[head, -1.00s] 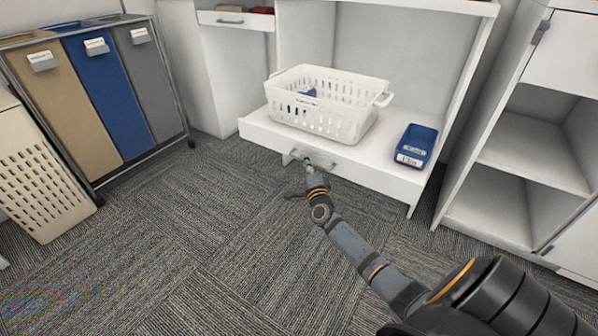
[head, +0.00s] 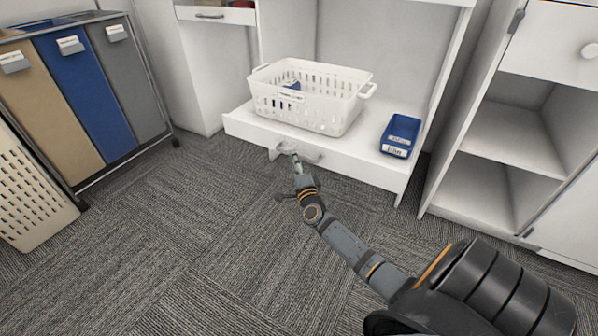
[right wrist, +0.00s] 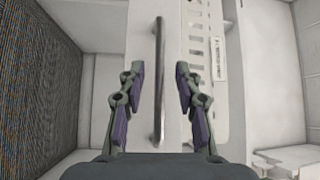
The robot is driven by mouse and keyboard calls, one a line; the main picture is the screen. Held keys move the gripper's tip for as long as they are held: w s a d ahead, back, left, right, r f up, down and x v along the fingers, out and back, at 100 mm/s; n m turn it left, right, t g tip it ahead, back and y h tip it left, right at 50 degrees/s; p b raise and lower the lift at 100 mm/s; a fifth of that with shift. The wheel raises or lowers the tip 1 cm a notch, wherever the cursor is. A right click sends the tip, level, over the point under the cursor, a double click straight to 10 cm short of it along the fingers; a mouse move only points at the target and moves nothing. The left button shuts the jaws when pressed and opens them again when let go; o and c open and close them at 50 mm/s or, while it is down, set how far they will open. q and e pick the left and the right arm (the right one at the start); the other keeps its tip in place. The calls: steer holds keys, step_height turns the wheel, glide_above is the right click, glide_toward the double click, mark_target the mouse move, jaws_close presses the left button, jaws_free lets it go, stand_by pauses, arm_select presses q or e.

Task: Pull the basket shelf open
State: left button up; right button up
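The basket shelf (head: 355,165) is a white pull-out shelf low in a white cabinet, with a grey bar handle (head: 310,156) on its front. It sticks out a little past the cabinet's side walls. A white slotted basket (head: 310,108) and a blue bin (head: 400,135) stand on it. My right gripper (head: 294,160) is at the handle. In the right wrist view, the right gripper (right wrist: 160,70) has its fingers apart, one on each side of the bar handle (right wrist: 159,110), with gaps showing. Whether the bar lies fully between the fingertips in depth is unclear. My left gripper is out of view.
Tan, blue and grey sorting bins (head: 85,95) stand at the left, beside a slotted beige hamper (head: 25,195). A white open-shelved cabinet (head: 500,150) stands close on the right. The carpet (head: 200,240) in front of the shelf is clear.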

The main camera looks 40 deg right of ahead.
steer(key=v, duration=0.9)
steer(key=shift+s, duration=0.15)
